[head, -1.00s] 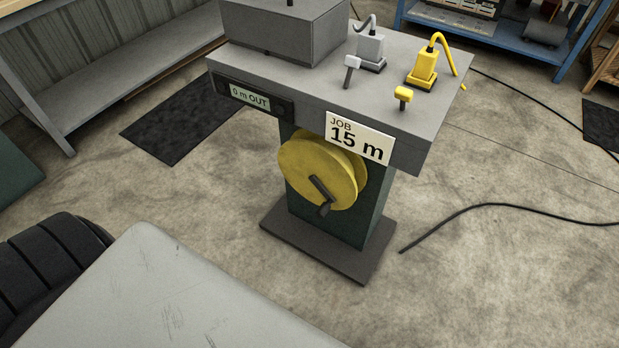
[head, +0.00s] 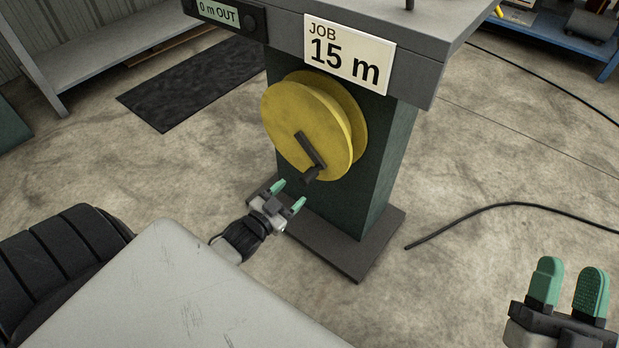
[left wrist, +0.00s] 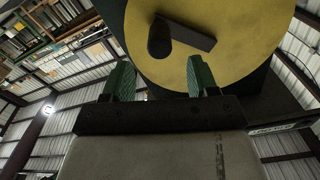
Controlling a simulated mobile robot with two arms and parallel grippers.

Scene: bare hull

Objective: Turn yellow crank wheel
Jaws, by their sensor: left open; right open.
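The yellow crank wheel (head: 304,128) is mounted on the front of a dark green pedestal (head: 383,160). Its dark crank handle (head: 310,158) points down and slightly right, with the knob at the lower end. My left gripper (head: 289,195) is open and empty, just below the knob and apart from it in the head view. In the left wrist view the wheel (left wrist: 222,40) and crank (left wrist: 180,36) show above the two green fingers (left wrist: 160,80). My right gripper (head: 567,285) is open and empty at the lower right, far from the wheel.
A sign (head: 348,52) reading "JOB 15 m" and a display (head: 217,12) reading "0 m OUT" sit on the bench edge above the wheel. The pedestal stands on a dark base plate (head: 352,262).

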